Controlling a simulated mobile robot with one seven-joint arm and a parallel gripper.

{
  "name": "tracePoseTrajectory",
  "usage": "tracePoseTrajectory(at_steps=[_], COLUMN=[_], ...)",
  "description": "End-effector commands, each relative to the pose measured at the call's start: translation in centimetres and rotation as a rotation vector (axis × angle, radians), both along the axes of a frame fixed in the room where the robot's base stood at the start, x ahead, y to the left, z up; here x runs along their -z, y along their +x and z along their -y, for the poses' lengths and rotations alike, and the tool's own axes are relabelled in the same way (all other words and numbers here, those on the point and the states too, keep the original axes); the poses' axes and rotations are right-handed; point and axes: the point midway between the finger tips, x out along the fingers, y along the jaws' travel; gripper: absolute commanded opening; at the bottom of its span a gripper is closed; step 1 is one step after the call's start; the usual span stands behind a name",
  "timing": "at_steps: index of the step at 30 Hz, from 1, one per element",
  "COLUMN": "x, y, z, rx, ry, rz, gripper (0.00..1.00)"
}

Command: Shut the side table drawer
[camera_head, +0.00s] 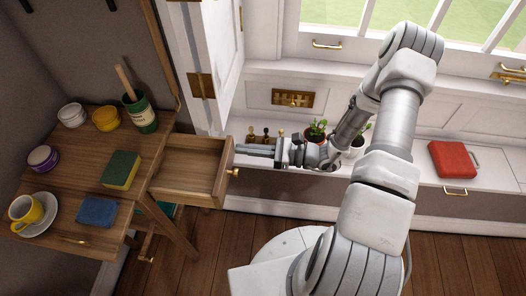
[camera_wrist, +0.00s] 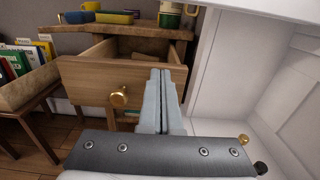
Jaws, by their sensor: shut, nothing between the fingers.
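The side table (camera_head: 85,170) is wooden and stands at the left in the head view. Its drawer (camera_head: 190,168) is pulled out to the right and looks empty. The drawer front has a round brass knob (camera_head: 234,172). In the wrist view the drawer front (camera_wrist: 88,80) faces me, with the knob (camera_wrist: 119,97) left of my fingers. My gripper (camera_head: 240,148) is shut and empty, its fingers pointing left at the drawer's far front corner. In the wrist view the fingertips (camera_wrist: 158,72) overlap the right part of the drawer front; I cannot tell if they touch it.
A white window bench (camera_head: 400,160) with potted plants (camera_head: 316,130) and a red book (camera_head: 453,159) lies behind my arm. A white cabinet door (camera_head: 205,60) stands close behind the drawer.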

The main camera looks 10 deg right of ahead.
Motion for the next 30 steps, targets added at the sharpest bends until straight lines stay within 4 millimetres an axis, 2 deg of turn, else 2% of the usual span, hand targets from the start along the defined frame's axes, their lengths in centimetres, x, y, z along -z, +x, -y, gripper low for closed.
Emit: tracePoseTrajectory(at_steps=[4, 17, 20, 27, 30], x=[0.0, 0.0, -0.1, -0.1, -0.1], y=[0.3, 0.5, 1.1, 3.1, 3.6], z=[-1.0, -1.5, -3.1, -8.6, -9.9], rx=[-0.001, -0.001, -0.003, -0.004, -0.002], ry=[0.000, 0.000, 0.002, 0.001, 0.001], rz=[0.000, 0.000, 0.001, 0.000, 0.001], gripper=[0.00, 0.00, 0.00, 0.00, 0.00])
